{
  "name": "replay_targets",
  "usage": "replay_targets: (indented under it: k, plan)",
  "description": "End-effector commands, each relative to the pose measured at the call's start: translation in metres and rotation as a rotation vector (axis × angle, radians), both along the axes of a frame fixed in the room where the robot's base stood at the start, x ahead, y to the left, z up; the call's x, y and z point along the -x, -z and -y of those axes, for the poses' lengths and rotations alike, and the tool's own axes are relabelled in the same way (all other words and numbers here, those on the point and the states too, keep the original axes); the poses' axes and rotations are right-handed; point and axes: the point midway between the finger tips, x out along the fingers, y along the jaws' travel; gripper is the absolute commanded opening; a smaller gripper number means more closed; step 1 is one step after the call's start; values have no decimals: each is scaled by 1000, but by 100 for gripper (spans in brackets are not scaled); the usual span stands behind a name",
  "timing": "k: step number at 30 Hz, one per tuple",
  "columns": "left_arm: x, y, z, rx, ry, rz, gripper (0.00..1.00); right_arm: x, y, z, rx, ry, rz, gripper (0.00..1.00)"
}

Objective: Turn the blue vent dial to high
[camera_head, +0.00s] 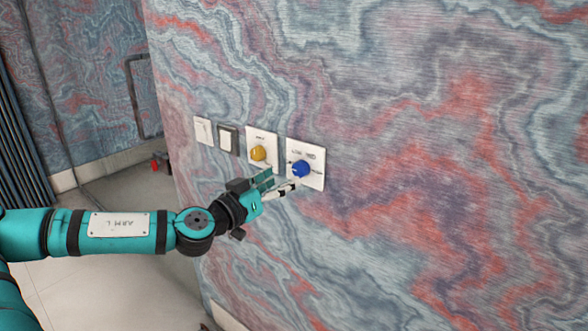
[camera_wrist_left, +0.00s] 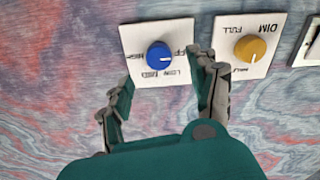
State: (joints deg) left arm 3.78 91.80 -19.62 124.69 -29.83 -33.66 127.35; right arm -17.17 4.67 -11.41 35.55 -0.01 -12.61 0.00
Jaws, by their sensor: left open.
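The blue vent dial (camera_head: 301,169) is a round knob on a white wall plate (camera_head: 318,180), the rightmost plate of the row. In the left wrist view the dial (camera_wrist_left: 158,51) appears upside down, with HIGH printed to its left, OFF to its right, and LOW and MED below. A small pale mark shows on the knob's right part; its exact setting is hard to read. My left gripper (camera_head: 280,180) is open, just in front of the plate. In the wrist view its fingers (camera_wrist_left: 161,78) stand apart, below and either side of the dial, not closed on it. My right gripper is not in view.
A yellow dimmer knob (camera_head: 258,153) on its own plate sits close beside the dial, near one finger. Two switches (camera_head: 228,138) (camera_head: 203,130) are farther left. The marbled wall (camera_head: 430,180) right of the plates is clear.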

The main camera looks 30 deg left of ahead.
Motion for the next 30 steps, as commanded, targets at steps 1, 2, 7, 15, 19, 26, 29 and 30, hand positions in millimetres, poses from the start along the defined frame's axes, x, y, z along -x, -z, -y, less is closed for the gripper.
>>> replay_targets:
  k: [1, 2, 7, 15, 19, 26, 29, 30]
  plan:
    - [-5, -6, -3, 8, -8, 2, 61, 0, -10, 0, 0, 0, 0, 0]
    - [-7, -6, -3, 8, -10, 3, 61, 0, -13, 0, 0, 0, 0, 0]
    - [-23, -6, 1, 9, -4, 2, 61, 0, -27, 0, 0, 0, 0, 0]
    - [-49, -3, 3, 2, -1, 2, 61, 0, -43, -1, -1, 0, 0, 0]
    - [-55, -1, 5, 0, 1, -1, 61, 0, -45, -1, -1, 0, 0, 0]
    - [-56, 0, 5, -2, 1, -2, 61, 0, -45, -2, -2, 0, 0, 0]
    - [-56, 0, 5, -2, 1, -2, 58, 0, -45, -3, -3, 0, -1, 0]
    - [-56, 0, 5, -2, 1, -2, 53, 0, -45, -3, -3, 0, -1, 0]
